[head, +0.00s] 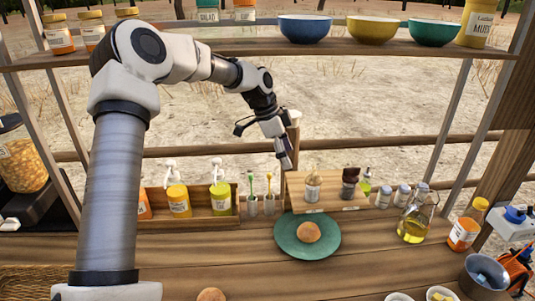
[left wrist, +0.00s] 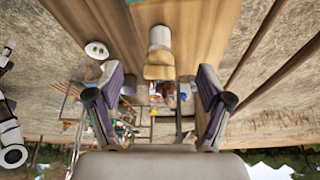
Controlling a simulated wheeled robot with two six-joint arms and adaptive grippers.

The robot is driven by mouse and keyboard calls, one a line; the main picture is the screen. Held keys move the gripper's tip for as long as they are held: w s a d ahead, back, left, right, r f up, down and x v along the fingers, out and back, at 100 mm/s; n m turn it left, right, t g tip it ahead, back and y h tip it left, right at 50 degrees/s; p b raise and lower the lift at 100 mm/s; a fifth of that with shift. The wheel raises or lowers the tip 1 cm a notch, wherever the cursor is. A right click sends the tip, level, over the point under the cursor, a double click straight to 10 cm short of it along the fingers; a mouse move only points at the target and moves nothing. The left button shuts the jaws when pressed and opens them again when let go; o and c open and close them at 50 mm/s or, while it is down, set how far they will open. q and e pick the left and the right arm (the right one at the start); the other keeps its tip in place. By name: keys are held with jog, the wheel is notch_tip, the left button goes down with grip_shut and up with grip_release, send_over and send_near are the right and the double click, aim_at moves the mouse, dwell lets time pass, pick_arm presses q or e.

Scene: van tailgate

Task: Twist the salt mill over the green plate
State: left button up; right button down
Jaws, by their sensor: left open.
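The salt mill (head: 313,187), a pale jar with a wooden top, appears to stand on a small wooden rack (head: 296,195) behind the green plate. The green plate (head: 284,242) lies on the counter with a round orange-brown item (head: 308,232) on it. My left gripper (head: 287,160) is above and slightly left of the mill, apart from it. In the left wrist view its fingers (left wrist: 158,108) are spread and empty. There, the mill (left wrist: 159,40) shows ahead, beyond the fingertips. My right gripper is not in view.
A dark-topped jar (head: 349,185) stands right of the mill. Sauce bottles (head: 179,201) sit in a wooden box at left. An oil flask (head: 412,228) and a white-labelled bottle (head: 464,232) stand at right. An upper shelf (head: 370,47) spans the back.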

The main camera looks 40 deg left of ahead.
pick_arm(q)
jog(key=s+a, duration=0.1)
jog(key=a, duration=0.1)
jog(key=s+a, duration=0.2)
jog(key=shift+s+a, duration=0.3)
jog(key=shift+a, duration=0.05)
jog(key=shift+f, duration=0.1)
jog(key=c, duration=0.8)
jog(key=shift+w+d+n+b, duration=0.25)
jog(key=shift+n+b, duration=0.2)
jog(key=shift+n, duration=0.15)
jog(key=n+y+b, duration=0.6)
jog(key=n+b, duration=0.1)
jog(key=n, duration=1)
send_near(315, 171)
notch_tip(315, 171, down, 2)
jog(key=shift+t, duration=0.3)
jog(key=x, duration=0.5)
jog(key=p+x, duration=0.1)
jog(key=x, duration=0.1)
jog(key=shift+w+a+f, duration=0.25)
jog(key=shift+a, duration=0.1)
jog(key=shift+s, duration=0.1)
grip_shut()
